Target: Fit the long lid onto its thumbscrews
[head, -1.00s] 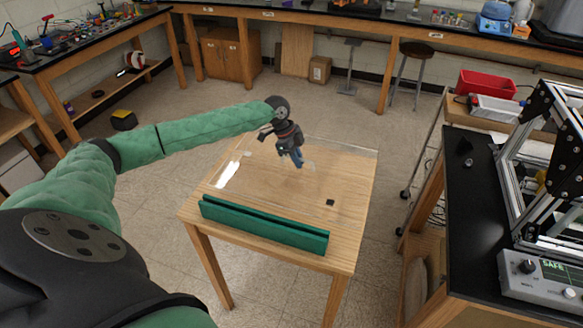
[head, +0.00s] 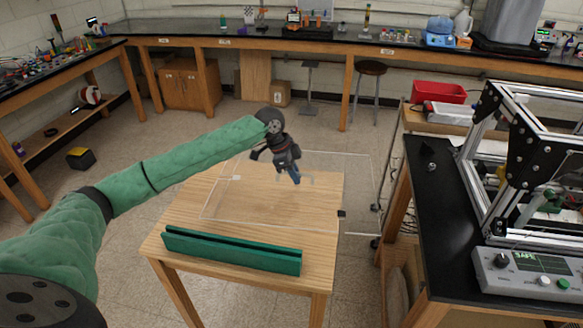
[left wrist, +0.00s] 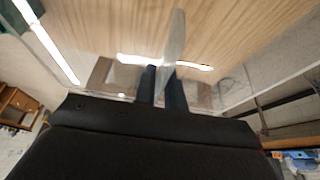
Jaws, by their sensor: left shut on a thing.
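The long lid (head: 245,195) is a clear flat panel with a small black patch near its right edge. My left gripper (head: 293,178) points down at the lid and is shut on its handle. In the left wrist view, the fingers (left wrist: 164,88) close around the pale upright handle (left wrist: 174,45), with the clear lid below. In the head view the lid reaches past the right edge of the wooden table and looks raised above it. The extrusion frame (head: 480,130) stands on the black bench at the right. I cannot make out the thumbscrews for certain. My right gripper is out of view.
A green slotted rack (head: 230,252) lies along the near edge of the wooden table (head: 185,215). A control box (head: 535,275) sits in front of the frame. A small dark knob-like thing (head: 430,166) stands on the black bench (head: 430,210). A floor gap separates table and bench.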

